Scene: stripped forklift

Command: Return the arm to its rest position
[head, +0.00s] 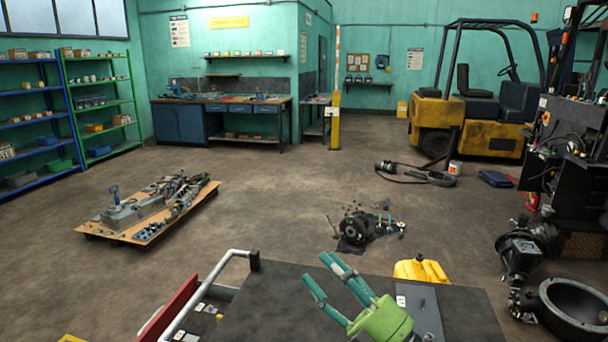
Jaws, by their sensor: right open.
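My right gripper (328,282) shows at the bottom centre of the head view. It has a green body and teal fingers that point up and to the left. The fingers are apart with nothing between them. It is over a dark flat cart top (262,310) in the picture; I cannot tell how high above it. My left gripper is not in the view.
A yellow object (420,270) stands at the cart's far edge. A board with parts (150,228) lies left on the floor, a dismantled unit (355,230) ahead. A yellow forklift (452,118) stands back right; a black ring-shaped part (575,308) lies right. Open floor lies between.

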